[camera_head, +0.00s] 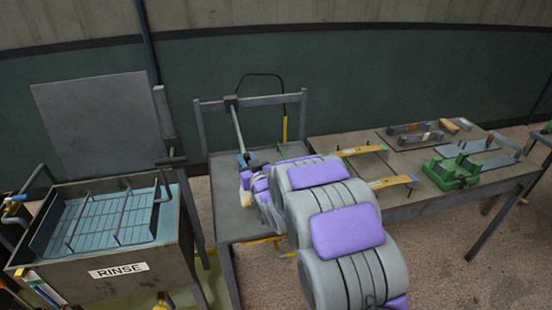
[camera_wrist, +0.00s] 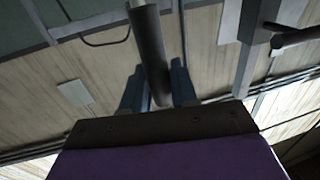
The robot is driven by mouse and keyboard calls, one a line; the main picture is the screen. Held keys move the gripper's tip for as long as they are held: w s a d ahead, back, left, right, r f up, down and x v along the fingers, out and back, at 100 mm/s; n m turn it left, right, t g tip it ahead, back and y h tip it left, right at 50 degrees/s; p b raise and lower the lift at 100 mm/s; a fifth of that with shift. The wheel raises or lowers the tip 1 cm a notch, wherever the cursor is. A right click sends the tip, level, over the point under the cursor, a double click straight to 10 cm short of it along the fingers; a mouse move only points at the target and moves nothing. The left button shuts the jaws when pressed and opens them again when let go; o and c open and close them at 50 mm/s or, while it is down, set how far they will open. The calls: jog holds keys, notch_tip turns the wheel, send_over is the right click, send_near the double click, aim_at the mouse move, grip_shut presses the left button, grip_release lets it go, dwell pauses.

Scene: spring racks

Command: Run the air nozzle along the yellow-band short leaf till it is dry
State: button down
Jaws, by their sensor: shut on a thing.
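My gripper (camera_head: 246,160) is over the bench at centre, at the lower end of a slim pale wand, which looks like the air nozzle (camera_head: 236,124). In the wrist view my gripper (camera_wrist: 158,80) has its blue fingers shut around the dark, round grip of the nozzle (camera_wrist: 150,48). The nozzle's upper end meets a dark fitting on the bench's rear rail. Two short yellowish leaves lie on the right table, one behind (camera_head: 360,151) and one in front (camera_head: 391,182). I cannot tell which has the yellow band. My arm hides part of the bench.
A tank marked RINSE (camera_head: 118,270) with a wire rack stands at left. The bench (camera_head: 228,218) has a rear rail and a black hose loop (camera_head: 262,76). On the right table (camera_head: 415,208) are a green clamp (camera_head: 455,171), a tray of small parts (camera_head: 430,138) and a grey frame.

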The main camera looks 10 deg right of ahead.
jog(key=a, duration=1)
jog(key=shift+s+f, duration=0.25)
jog(key=shift+d, duration=0.1)
jog(key=c, duration=1.3)
grip_release()
jog(key=shift+o, duration=1.4)
jog(key=shift+a, duration=0.2)
jog(key=shift+w+a+r, duration=0.1)
jog(key=shift+a, duration=0.05)
jog(key=shift+d, duration=0.35)
